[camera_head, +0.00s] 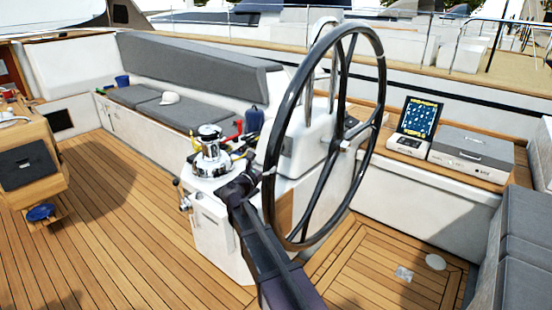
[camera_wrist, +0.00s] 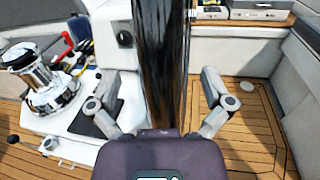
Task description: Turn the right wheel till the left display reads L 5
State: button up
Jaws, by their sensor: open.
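One large black steering wheel (camera_head: 383,78) with dark spokes stands upright in front of a white pedestal in the head view; no second wheel shows. My gripper (camera_head: 268,172) is at the left part of its rim. In the wrist view the rim (camera_wrist: 165,40) runs vertically between the two spread fingers of my gripper (camera_wrist: 160,80). A gap shows on both sides of the rim, so the fingers do not appear to touch it. I cannot pick out the left display or any reading in either view.
A chrome winch (camera_head: 209,150) stands on a white block left of the wheel. A blue-screened tablet (camera_head: 420,117) and a grey-lidded box (camera_head: 472,150) sit on the right bench. A white cap (camera_head: 169,98) lies on the grey seat.

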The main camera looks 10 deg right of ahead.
aim_at(270, 161)
jog(key=shift+x, duration=3.35)
